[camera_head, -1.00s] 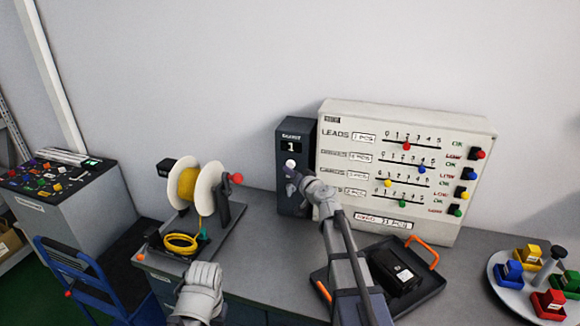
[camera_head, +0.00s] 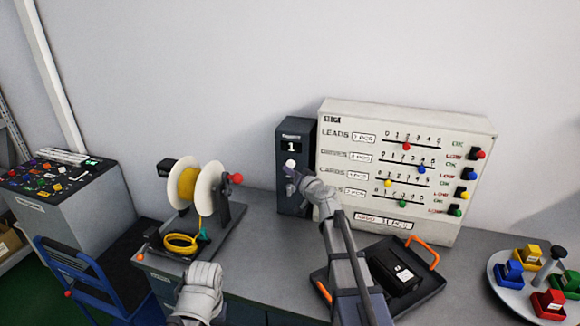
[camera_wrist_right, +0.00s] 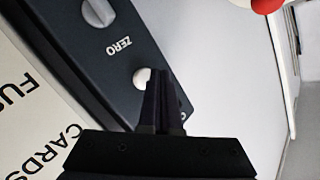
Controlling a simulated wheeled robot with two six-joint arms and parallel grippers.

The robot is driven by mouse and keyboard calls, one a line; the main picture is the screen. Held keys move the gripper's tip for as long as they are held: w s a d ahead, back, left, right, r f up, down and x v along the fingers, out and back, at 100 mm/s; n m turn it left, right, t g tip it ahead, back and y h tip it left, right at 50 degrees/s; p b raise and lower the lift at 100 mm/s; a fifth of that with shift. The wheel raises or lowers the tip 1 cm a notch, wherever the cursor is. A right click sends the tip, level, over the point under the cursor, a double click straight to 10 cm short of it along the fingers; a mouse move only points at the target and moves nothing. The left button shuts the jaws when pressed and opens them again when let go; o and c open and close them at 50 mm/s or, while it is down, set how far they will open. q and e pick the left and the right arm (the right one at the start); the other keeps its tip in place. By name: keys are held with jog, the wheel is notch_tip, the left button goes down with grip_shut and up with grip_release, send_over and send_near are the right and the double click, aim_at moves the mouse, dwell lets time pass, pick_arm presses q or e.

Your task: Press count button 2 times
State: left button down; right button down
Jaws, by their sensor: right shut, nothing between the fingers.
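The dark counter box (camera_head: 296,205) stands on the bench against the left side of the white board, its display (camera_head: 291,147) reading 1. Its round white button (camera_head: 290,163) is below the display; it also shows in the right wrist view (camera_wrist_right: 141,76). My right gripper (camera_head: 288,172) is shut and empty, its tips close to the button, just below it in the head view. In the wrist view the fingers (camera_wrist_right: 159,75) stand beside the button and partly cover a label; I cannot tell whether they touch it. My left gripper is not in view.
A grey knob (camera_wrist_right: 97,13) marked ZERO is on the same box. The board (camera_head: 335,120) with slider rows stands right of it. A yellow cable spool (camera_head: 188,185) is left, a dark tray (camera_head: 425,288) in front, and a round plate (camera_head: 496,275) with coloured blocks at right.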

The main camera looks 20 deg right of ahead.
jog(key=shift+w, duration=0.1)
jog(key=shift+w+d, duration=0.2)
jog(key=shift+w, duration=0.05)
jog(key=shift+w+d, duration=0.3)
jog(key=shift+w, duration=0.1)
dwell(0.8)
dwell(0.4)
jog(key=shift+s+a, duration=0.5)
jog(key=shift+s, duration=0.25)
jog(key=s+a, duration=0.2)
jog(key=s, duration=0.2)
jog(key=shift+s+a, duration=0.1)
jog(key=shift+a, duration=0.3)
dwell(0.3)
